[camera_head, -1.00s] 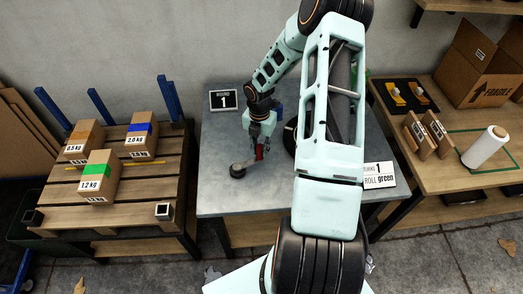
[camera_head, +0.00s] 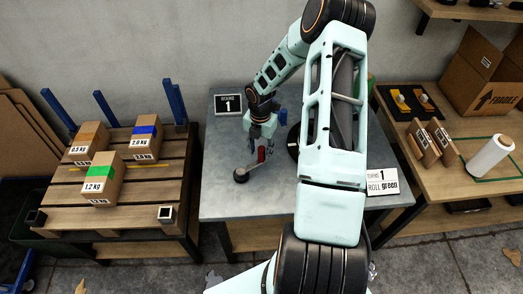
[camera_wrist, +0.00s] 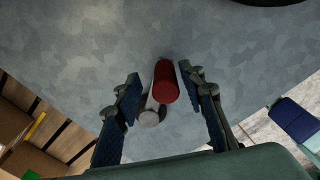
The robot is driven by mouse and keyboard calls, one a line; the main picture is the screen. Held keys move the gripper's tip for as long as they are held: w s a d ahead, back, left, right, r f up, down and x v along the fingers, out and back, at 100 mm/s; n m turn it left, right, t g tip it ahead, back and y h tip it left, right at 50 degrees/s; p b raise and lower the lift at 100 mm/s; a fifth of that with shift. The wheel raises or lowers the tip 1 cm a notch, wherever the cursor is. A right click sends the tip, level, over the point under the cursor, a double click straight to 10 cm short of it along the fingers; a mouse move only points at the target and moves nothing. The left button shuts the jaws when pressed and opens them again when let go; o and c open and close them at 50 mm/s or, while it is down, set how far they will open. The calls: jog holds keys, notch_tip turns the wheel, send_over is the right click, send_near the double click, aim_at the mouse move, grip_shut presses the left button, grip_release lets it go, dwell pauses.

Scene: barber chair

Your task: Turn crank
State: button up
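The crank lies on the grey table (camera_head: 225,203). Its dark round hub (camera_head: 240,175) and short arm lead to an upright red handle (camera_head: 261,155). My gripper (camera_head: 262,146) points down over the red handle. In the wrist view, the red handle (camera_wrist: 166,83) and the pale grey end of the crank (camera_wrist: 150,118) show between the two fingers of my gripper (camera_wrist: 163,84). The fingers are spread, with a gap to the handle on the left; the right finger is closer to it. The hub is not clear in the wrist view.
A black sign reading 1 (camera_head: 228,104) stands at the table's back left. A dark round object (camera_head: 293,141) is partly behind my arm. The table's front left is clear.

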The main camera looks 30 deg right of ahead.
jog(key=shift+s+d, duration=0.1)
jog(key=shift+r, duration=0.3)
notch_tip(320, 180, up, 11)
jog(key=shift+r, duration=0.2)
dwell(0.5)
